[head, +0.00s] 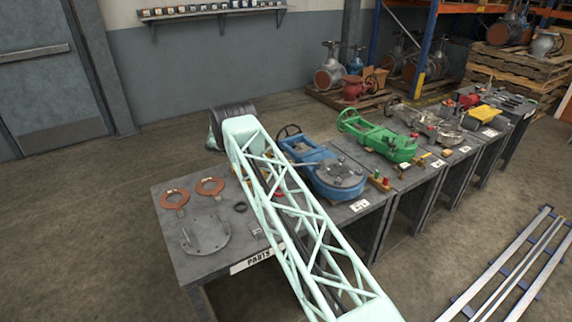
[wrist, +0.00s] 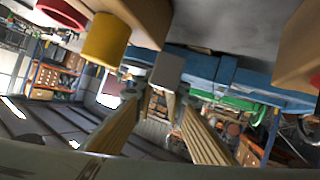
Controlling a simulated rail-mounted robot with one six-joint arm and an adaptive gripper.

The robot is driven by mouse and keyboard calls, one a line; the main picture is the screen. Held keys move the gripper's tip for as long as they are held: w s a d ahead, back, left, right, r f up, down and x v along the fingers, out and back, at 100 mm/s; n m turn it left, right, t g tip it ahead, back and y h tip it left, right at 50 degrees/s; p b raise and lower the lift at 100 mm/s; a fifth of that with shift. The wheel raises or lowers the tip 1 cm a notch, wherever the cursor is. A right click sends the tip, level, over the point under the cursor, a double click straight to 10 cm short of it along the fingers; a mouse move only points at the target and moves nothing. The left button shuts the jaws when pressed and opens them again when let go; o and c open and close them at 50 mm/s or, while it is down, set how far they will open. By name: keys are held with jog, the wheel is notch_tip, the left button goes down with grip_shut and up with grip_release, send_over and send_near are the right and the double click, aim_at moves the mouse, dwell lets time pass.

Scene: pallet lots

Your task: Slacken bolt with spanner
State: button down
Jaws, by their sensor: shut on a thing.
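My gripper shows in the wrist view (wrist: 168,103), its two tan ribbed fingers reaching up the middle. They are shut on a grey block-like piece (wrist: 168,70) at their tips; I cannot tell whether it is the spanner. In the head view my gripper is hidden behind my pale green lattice arm. The blue valve (head: 338,178), with a round grey cover, stands on a bench right of the arm. Its blue body also crosses the wrist view (wrist: 230,75). Bolts on its cover are too small to make out singly.
Close to the fingers are a yellow cylinder (wrist: 105,38), a red piece (wrist: 62,12) and a wooden block (wrist: 140,15). The parts bench (head: 215,268) carries two orange rings (head: 174,199) and a grey flange (head: 205,235). A green valve (head: 375,135) stands beyond the blue one.

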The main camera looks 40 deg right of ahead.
jog(key=shift+s+a+n+t+h+p, duration=0.3)
jog(key=shift+s+n+t+p, duration=0.25)
jog(key=shift+p, duration=0.7)
jog(key=shift+s+a+n+t+h+p, duration=0.3)
jog(key=shift+s+p, duration=0.4)
jog(key=shift+p, duration=0.5)
dwell(1.3)
jog(key=shift+s+a+r+n+t+p, duration=0.15)
jog(key=shift+s+n+t+p, duration=0.25)
jog(key=shift+p, duration=0.35)
jog(key=shift+s+a+n+t+p, duration=0.15)
jog(key=shift+s+n+t+p, duration=0.1)
jog(key=shift+s+p, duration=0.15)
dwell(0.7)
jog(key=shift+s+a+n+t+h+p, duration=0.15)
jog(key=shift+s+n+t+h+p, duration=0.15)
jog(key=shift+s+n+t+p, duration=0.35)
jog(key=shift+s+a+n+t+h+p, duration=0.1)
jog(key=shift+s+n+t+h+p, duration=0.3)
jog(key=shift+s+p, duration=0.4)
dwell(0.9)
